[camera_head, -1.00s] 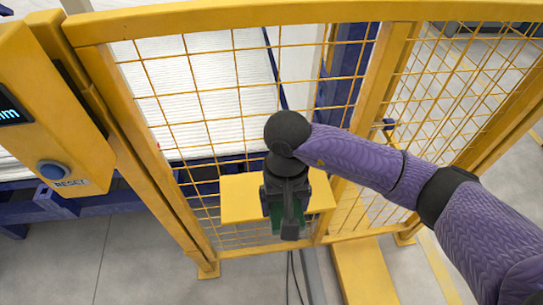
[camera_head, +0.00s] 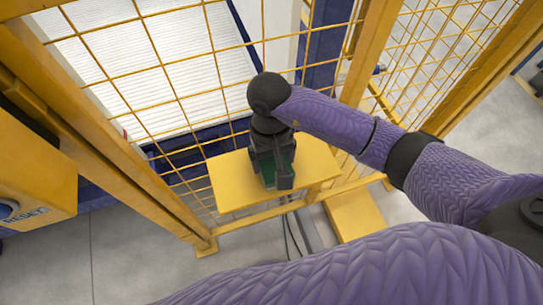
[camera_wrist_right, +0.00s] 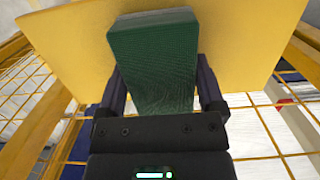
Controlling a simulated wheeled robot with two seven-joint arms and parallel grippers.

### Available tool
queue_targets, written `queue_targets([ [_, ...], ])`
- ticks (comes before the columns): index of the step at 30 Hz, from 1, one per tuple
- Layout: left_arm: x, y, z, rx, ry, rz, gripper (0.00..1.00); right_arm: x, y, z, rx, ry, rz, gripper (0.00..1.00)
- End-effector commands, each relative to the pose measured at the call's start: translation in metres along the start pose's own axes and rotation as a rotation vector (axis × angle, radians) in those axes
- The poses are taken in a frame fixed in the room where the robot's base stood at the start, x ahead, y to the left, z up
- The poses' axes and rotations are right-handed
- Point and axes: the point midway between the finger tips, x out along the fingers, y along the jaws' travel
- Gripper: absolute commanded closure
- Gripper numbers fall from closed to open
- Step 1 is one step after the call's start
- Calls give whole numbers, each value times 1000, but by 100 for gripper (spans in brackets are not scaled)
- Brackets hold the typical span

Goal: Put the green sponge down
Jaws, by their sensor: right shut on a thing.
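The green sponge (camera_wrist_right: 152,60) is a dark green block with a paler far edge in the right wrist view. My right gripper (camera_wrist_right: 155,95) is shut on it, one finger on each side. In the head view my right gripper (camera_head: 272,175) is over the yellow shelf (camera_head: 232,190), and a strip of the green sponge (camera_head: 267,168) shows between its fingers. The yellow shelf (camera_wrist_right: 235,25) is behind the sponge in the wrist view. I cannot tell whether the sponge touches it. My left gripper is not in view.
A yellow mesh fence (camera_head: 190,75) stands right behind the shelf, with a yellow post (camera_head: 375,60) to the right. A yellow box with a reset button (camera_head: 8,208) is at the left. Grey floor (camera_head: 130,260) lies in front.

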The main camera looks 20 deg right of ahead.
Motion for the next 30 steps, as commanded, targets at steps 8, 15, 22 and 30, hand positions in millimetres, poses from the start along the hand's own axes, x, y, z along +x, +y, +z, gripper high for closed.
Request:
queue_targets([
  [8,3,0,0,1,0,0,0,2,0,0,-1,-1,1,6],
  [15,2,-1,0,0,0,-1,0,1,0,0,0,0,0,0],
  [22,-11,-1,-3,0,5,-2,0,-41,0,-1,1,6,1,0],
  [30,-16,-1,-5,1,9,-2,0,-76,0,0,1,1,0,0],
])
